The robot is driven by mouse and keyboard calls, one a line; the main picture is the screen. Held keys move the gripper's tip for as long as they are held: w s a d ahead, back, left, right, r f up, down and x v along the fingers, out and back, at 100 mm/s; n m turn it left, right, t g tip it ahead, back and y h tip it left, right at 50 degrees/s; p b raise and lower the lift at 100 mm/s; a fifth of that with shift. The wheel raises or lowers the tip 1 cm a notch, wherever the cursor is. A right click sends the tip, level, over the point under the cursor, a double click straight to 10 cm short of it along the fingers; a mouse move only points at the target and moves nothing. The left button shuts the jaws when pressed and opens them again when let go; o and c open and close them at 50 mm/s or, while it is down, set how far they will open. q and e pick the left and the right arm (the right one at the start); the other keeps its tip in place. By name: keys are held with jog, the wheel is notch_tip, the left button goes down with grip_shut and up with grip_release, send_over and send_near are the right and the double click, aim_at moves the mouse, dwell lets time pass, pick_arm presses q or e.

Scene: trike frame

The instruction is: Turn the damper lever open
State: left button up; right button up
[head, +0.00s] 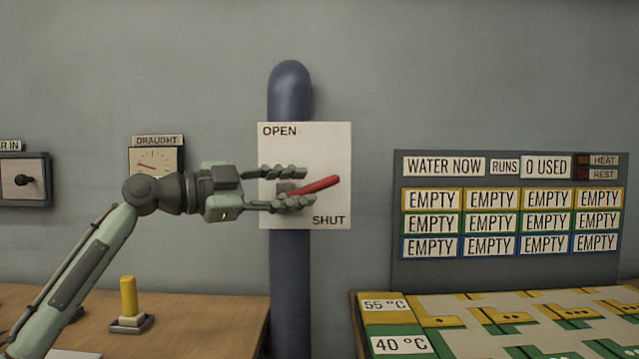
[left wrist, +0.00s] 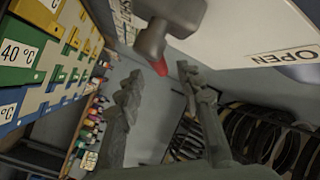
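The damper lever (head: 318,186) has a red handle on a grey hub, on a white plate (head: 335,145) marked OPEN at upper left and SHUT at lower right. The handle points right and slightly up, just above the word SHUT. My left gripper (head: 305,186) is in front of the plate with its fingers apart, one above and one below the hub end of the lever. In the left wrist view the red handle end (left wrist: 160,67) shows near the gap between the open fingertips (left wrist: 157,85); I see no grip on it. My right gripper is not in view.
A dark blue pipe (head: 290,270) runs behind the plate. A draught gauge (head: 155,160) hangs to the left. A yellow peg handle (head: 129,297) stands on the left wooden bench (head: 215,310). A board with EMPTY labels (head: 510,255) stands right, behind a block-covered table.

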aim_at(310, 187)
pick_arm(q)
jog(key=x, duration=0.5)
jog(key=shift+p, duration=0.35)
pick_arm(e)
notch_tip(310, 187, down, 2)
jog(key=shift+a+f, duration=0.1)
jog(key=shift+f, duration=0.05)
pick_arm(q)
grip_shut()
